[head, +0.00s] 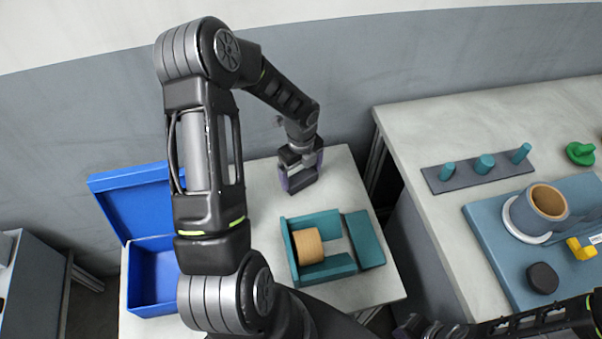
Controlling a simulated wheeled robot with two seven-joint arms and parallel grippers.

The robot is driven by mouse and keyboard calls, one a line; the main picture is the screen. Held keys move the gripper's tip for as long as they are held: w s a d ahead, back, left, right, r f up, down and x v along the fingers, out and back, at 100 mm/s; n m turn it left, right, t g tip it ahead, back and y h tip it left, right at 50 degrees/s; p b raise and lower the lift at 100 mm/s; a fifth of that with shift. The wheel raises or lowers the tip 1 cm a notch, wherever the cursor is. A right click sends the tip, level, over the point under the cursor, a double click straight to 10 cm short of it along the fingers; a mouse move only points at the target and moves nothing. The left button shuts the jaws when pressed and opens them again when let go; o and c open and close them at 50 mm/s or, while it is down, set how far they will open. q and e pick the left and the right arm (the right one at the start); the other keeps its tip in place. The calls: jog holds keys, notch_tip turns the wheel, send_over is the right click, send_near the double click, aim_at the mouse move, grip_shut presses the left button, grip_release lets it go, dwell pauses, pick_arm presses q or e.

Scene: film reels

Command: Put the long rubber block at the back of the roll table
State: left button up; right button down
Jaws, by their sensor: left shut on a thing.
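My left gripper (301,182) is low over the back of the small pale roll table (256,170), pointing down. It is shut on a dark block (302,179), likely the long rubber block, mostly hidden by the fingers. I cannot tell whether the block touches the tabletop. In front of it, a tan roll (308,246) sits in a teal cradle (326,270). My right forearm shows along the bottom right edge; its gripper is out of the picture.
An open blue box (152,274) stands at the table's left. A teal block (365,239) lies right of the cradle. The right-hand table (424,130) carries a peg rack (476,171) and a blue board (506,260) with a cup-shaped holder (536,213). The back right of the small table is bare.

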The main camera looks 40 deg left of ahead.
pick_arm(q)
jog(key=shift+f, duration=0.25)
jog(key=o, duration=1.2)
jog(key=shift+r, duration=0.1)
jog(key=shift+o, duration=0.2)
jog(key=shift+r, duration=0.1)
notch_tip(320, 180, up, 8)
jog(key=p, duration=0.6)
notch_tip(320, 180, up, 4)
send_over(301, 176)
